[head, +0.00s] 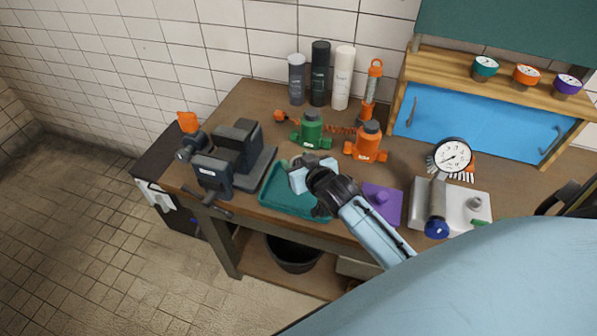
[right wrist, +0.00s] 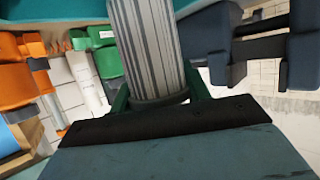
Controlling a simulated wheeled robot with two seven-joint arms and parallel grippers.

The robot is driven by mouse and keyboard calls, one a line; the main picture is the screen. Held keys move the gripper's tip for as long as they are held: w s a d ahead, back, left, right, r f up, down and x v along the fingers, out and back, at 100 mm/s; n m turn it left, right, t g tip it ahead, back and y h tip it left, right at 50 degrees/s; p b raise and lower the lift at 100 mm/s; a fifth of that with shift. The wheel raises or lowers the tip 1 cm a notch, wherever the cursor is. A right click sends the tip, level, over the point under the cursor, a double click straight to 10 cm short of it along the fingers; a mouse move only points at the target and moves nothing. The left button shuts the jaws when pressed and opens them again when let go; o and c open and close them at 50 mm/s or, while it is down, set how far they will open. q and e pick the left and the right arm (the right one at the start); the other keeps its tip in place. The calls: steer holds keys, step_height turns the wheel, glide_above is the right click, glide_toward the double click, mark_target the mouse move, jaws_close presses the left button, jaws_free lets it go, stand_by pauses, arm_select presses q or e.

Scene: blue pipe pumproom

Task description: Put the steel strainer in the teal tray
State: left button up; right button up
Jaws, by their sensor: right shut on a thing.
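The teal tray (head: 268,197) lies on the workbench near its front edge, right of the dark vise. My right gripper (head: 312,178) is over the tray and covers part of it in the head view. In the right wrist view, my right gripper (right wrist: 157,92) is shut on the steel strainer (right wrist: 148,42), a grey striped cylinder between its fingers. The strainer is mostly or wholly hidden in the head view, and I cannot tell whether it touches the tray. My left gripper is not in view.
The dark vise (head: 222,165) stands close left of the tray. Green (head: 311,130) and orange (head: 367,142) valve bodies stand behind it. A purple block (head: 382,203) lies to the right, beside a metal plate (head: 468,204) with a blue-ended cylinder (head: 437,208).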

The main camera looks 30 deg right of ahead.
steer(key=shift+f, duration=1.75)
steer(key=o, duration=1)
steer(key=shift+f, duration=0.15)
steer(key=shift+o, duration=0.2)
steer(key=shift+r, duration=0.2)
steer(key=v, duration=1.2)
steer(key=shift+s+f, duration=0.1)
